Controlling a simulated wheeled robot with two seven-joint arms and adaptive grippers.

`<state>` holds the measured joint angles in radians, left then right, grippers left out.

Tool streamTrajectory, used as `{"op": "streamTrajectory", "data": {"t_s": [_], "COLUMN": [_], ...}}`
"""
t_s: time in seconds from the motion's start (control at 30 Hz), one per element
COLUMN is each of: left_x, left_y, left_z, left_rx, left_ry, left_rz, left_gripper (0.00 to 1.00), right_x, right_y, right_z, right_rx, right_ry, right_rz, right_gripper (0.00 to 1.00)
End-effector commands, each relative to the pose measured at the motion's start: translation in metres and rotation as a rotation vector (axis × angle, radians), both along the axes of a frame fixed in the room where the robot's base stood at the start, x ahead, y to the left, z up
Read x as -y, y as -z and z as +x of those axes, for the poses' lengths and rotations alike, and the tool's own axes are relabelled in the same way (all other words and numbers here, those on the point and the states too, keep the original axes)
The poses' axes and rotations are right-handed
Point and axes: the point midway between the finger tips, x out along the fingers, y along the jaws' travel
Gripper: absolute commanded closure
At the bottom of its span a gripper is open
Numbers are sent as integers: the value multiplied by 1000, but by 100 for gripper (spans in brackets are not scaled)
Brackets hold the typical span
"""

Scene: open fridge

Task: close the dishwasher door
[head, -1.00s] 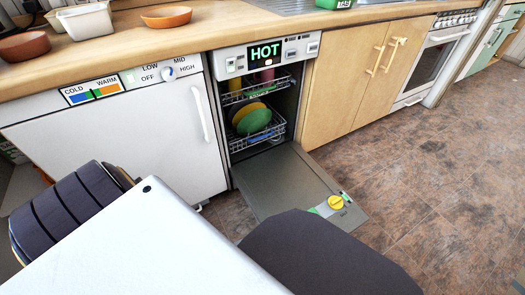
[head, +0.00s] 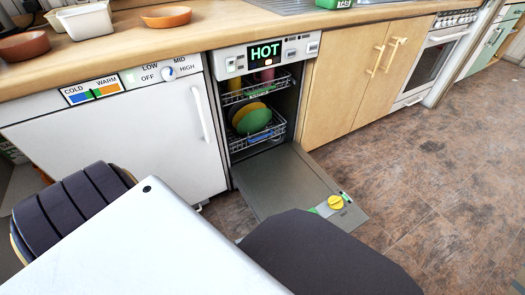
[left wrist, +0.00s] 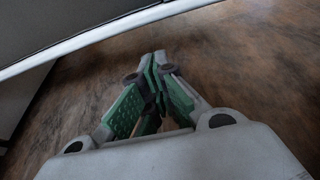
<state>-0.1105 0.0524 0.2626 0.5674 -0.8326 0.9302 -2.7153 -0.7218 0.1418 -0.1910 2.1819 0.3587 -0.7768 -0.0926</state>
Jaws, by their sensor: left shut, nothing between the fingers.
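The dishwasher door (head: 285,185) is folded down, its inner face up, just above the floor. It has a yellow round cap (head: 335,202) near its outer end. The dishwasher (head: 266,100) stands open, with two wire racks holding a green plate (head: 254,121) and other dishes. In the left wrist view my left gripper (left wrist: 155,62) is shut and empty, above the brown floor. A dark panel with a pale edge (left wrist: 150,25) crosses the top of that view; I cannot tell whether it is the dishwasher door. Neither gripper shows in the head view.
A white appliance (head: 120,145) stands left of the dishwasher, wooden cabinets (head: 355,75) to its right. The counter (head: 200,30) above holds bowls and a white tub (head: 85,20). The floor (head: 440,180) right of the door is clear.

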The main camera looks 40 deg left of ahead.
Motion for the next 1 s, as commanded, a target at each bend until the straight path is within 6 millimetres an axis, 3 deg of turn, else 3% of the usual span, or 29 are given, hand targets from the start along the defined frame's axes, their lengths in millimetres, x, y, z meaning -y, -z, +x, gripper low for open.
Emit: {"op": "streamTrajectory", "data": {"t_s": [1.0], "left_x": [0], "left_y": [-26], "left_z": [0], "left_rx": [1], "left_ry": [-1], "left_rz": [0], "left_gripper": [100], "right_x": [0], "right_y": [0], "right_z": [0], "right_rx": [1], "right_ry": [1], "right_rz": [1], "right_gripper": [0]}}
